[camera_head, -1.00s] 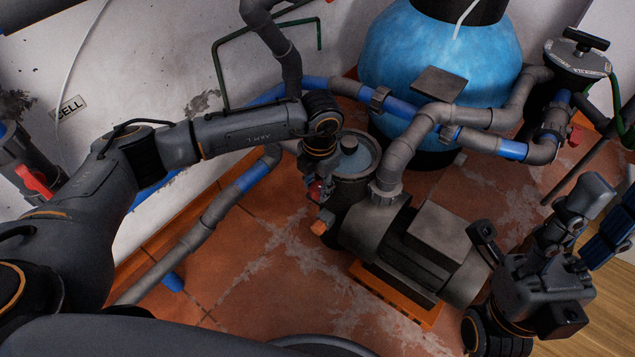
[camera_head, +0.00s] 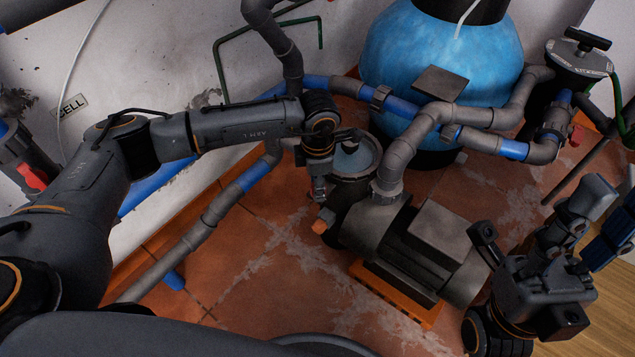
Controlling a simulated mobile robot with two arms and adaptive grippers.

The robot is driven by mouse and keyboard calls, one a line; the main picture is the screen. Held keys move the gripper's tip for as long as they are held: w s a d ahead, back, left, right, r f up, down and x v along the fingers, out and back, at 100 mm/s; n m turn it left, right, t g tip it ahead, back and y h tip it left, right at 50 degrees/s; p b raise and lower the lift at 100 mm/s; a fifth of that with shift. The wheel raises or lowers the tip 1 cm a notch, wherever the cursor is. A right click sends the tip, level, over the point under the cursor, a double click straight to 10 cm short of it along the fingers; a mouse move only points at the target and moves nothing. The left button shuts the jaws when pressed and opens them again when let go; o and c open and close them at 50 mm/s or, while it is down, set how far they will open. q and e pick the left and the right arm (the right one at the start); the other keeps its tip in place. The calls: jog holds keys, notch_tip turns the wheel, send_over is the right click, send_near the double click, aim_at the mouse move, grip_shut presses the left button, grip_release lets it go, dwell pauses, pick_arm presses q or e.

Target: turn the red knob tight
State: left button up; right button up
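My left gripper (camera_head: 319,188) points down at the near left side of the grey pump housing (camera_head: 352,182), beside its round lid. The red knob is hidden now; a red part showed at this gripper in the earlier view. Whether the fingers are open or shut on it cannot be made out. An orange cap (camera_head: 323,222) shows just below the fingers. My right gripper (camera_head: 572,222) is at the lower right, apart from the pump, and its finger opening is unclear.
A blue tank (camera_head: 438,60) stands behind the pump with grey and blue pipes (camera_head: 480,142) around it. Tiled floor (camera_head: 270,270) is free in front.

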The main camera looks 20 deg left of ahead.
dwell(0.4)
pick_arm(q)
jog(key=o, duration=1.2)
jog(key=shift+c, duration=0.2)
jog(key=shift+r, duration=0.1)
notch_tip(320, 180, up, 12)
jog(key=shift+s, duration=0.25)
jog(key=shift+d, duration=0.1)
